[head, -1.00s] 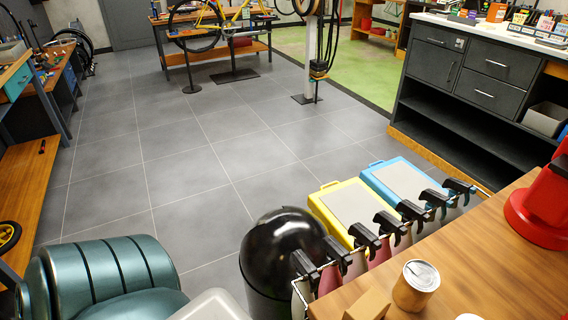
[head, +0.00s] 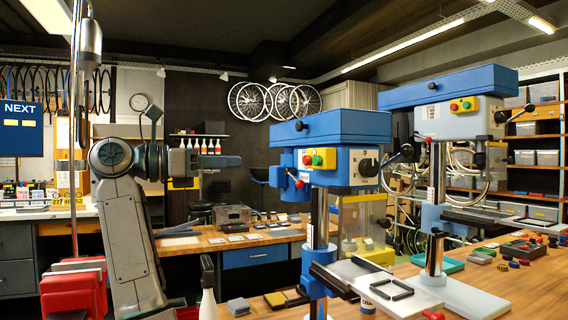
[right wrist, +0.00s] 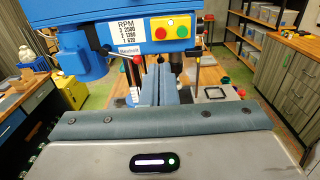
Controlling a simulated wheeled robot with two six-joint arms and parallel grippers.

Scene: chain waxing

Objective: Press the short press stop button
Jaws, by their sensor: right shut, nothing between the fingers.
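The short drill press (head: 345,130), with a blue head, stands on the wooden bench at the centre of the head view. Its yellow switch plate carries a red stop button (right wrist: 183,31) and a green button (right wrist: 160,33), clearest in the right wrist view beside an RPM label. My right gripper (head: 238,161) is left of the press in the head view, shut and empty, pointing right towards it, with a gap between. In the right wrist view its fingers (right wrist: 160,85) appear below the switch plate. My left gripper is out of view.
A taller drill press (head: 450,88) with its own red and green buttons stands behind to the right. A white bottle (head: 208,295) and small boxes stand near the short press's base. Another bench (head: 225,238) with cards lies behind.

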